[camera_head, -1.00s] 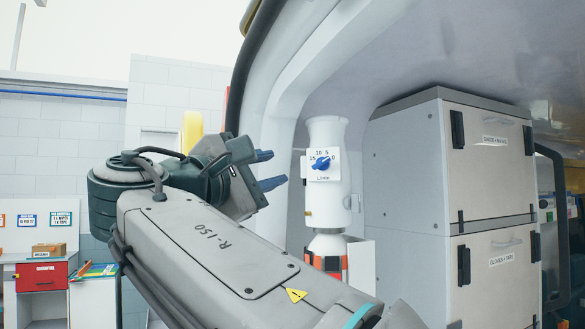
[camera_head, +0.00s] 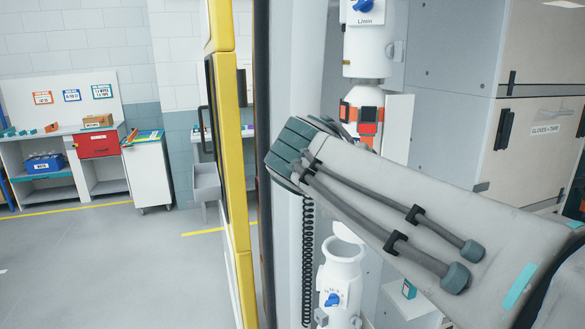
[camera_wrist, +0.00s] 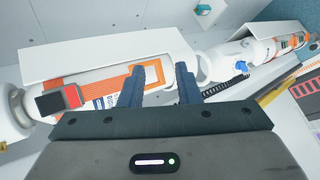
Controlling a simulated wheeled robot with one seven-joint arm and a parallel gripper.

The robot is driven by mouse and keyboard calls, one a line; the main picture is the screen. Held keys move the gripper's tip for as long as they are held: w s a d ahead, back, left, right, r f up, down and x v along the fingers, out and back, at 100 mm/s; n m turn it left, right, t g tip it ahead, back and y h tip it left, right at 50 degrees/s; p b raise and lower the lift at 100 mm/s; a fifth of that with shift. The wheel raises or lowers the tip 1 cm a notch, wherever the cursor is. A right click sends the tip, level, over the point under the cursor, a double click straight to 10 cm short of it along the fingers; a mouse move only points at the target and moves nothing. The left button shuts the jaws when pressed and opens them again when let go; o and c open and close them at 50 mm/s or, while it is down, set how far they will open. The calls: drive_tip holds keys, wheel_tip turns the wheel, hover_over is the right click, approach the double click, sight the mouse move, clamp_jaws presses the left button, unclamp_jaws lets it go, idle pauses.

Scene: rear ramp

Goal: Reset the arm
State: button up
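My arm (camera_head: 430,205) reaches in from the right in the head view and ends near the vehicle's door opening. My gripper is hidden there behind the arm. In the wrist view my gripper (camera_wrist: 161,78) shows two dark blue fingers set apart, with nothing held between them. Past the fingertips lies a white cylinder with an orange strap (camera_wrist: 145,78). Whether the fingers touch it I cannot tell.
A white cylinder (camera_head: 372,50) with a blue knob stands behind my arm, and another (camera_head: 341,272) stands below. A yellow door edge (camera_head: 222,130) stands left of the opening. Open floor (camera_head: 100,265) and a workbench (camera_head: 35,150) lie further left.

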drive_tip(key=s+f+m+g+y, duration=0.2)
drive_tip(key=s+f+m, duration=0.3)
drive_tip(key=s+f, duration=0.3)
drive_tip(key=s+f+m+g+y, duration=0.3)
drive_tip(key=s+f, duration=0.6)
drive_tip(key=f, duration=0.8)
drive_tip(key=m+y, duration=0.2)
drive_tip(key=m, duration=0.1)
drive_tip(key=shift+s+f+m, duration=0.3)
drive_tip(key=shift+w, duration=0.1)
drive_tip(key=shift+w+d+r, duration=0.1)
drive_tip(key=shift+d+r, duration=0.05)
drive_tip(key=shift+r, duration=0.35)
